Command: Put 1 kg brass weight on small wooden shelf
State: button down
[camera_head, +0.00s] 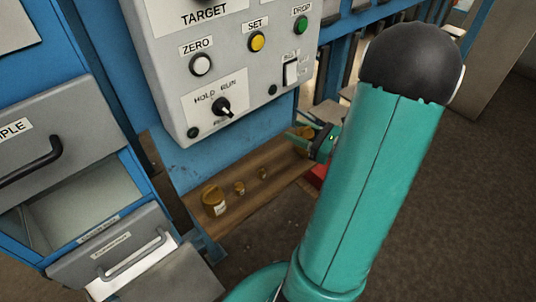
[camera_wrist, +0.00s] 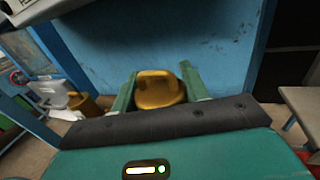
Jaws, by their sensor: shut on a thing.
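The small wooden shelf (camera_head: 236,212) runs along the blue frame below the control box in the head view. My gripper (camera_head: 308,138) is at the shelf's right end. It is shut on a brass weight (camera_head: 303,132), which also shows between the two green fingers in the wrist view (camera_wrist: 158,91). The weight looks upright, with its knob on top. Whether its base touches the shelf is hidden. A larger brass weight with a pale label (camera_head: 213,200) and two smaller ones (camera_head: 239,187) (camera_head: 263,173) stand farther left on the shelf.
The grey control box (camera_head: 215,70) hangs above the shelf. An open drawer (camera_head: 110,250) stands at lower left. In the wrist view, a blue panel (camera_wrist: 225,45) rises behind the held weight, and a brass-coloured object (camera_wrist: 88,105) is at left. Bare shelf lies between weights and gripper.

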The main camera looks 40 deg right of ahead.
jog(key=w+a+f, duration=0.1)
jog(key=w+f, duration=0.1)
jog(key=w+a+f, duration=0.4)
jog(key=f, duration=0.1)
jog(key=shift+w+a+f, duration=0.1)
jog(key=shift+f, duration=1.5)
jog(key=shift+f, duration=0.15)
jog(key=c, duration=0.7)
grip_release()
